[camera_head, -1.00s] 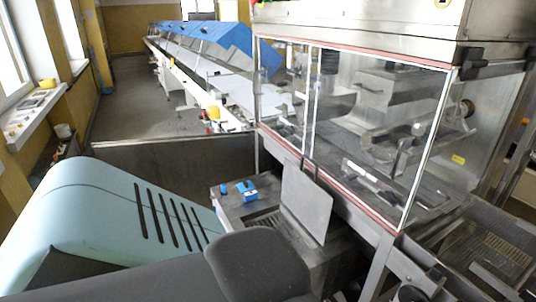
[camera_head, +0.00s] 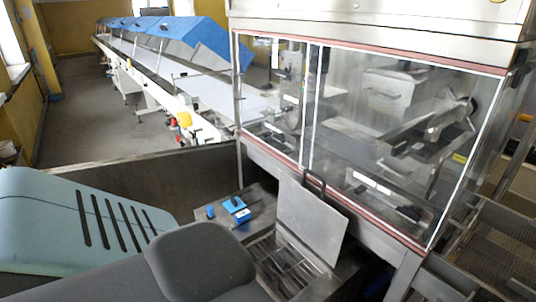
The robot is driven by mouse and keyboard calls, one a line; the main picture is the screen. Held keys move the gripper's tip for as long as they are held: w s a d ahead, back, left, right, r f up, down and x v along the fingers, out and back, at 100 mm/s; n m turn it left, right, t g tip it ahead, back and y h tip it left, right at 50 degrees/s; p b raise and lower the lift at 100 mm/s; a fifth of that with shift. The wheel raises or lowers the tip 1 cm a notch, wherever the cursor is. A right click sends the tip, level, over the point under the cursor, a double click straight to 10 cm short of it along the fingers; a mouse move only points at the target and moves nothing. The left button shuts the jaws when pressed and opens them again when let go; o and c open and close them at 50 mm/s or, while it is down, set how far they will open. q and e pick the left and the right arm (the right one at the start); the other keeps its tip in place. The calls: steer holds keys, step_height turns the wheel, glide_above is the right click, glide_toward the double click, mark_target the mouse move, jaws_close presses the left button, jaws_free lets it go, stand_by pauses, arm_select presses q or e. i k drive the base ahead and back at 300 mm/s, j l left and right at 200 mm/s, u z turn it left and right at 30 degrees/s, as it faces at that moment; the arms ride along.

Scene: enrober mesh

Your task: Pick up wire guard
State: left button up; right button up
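No separate wire guard can be made out for certain. A wire-mesh section (camera_head: 508,238) lies at the lower right, beside the glazed machine. I cannot tell if it is the guard. A slotted metal grate (camera_head: 284,266) sits in the low steel housing below an upright flat metal plate (camera_head: 312,221) with a dark handle. Neither of my grippers is in view. A dark grey rounded part at the bottom, which looks like my arm, covers some of the housing's near side.
The enrober's clear panels (camera_head: 390,140) fill the upper right. Small blue parts (camera_head: 236,208) rest on the steel housing (camera_head: 200,228). A low metal wall (camera_head: 150,178) stands at left. Behind it, a long conveyor with blue covers (camera_head: 185,38) runs back, with open floor (camera_head: 85,125) beside it.

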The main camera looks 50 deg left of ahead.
mark_target(280, 260)
steer(key=k+j, duration=0.1)
steer(key=j, duration=1.5)
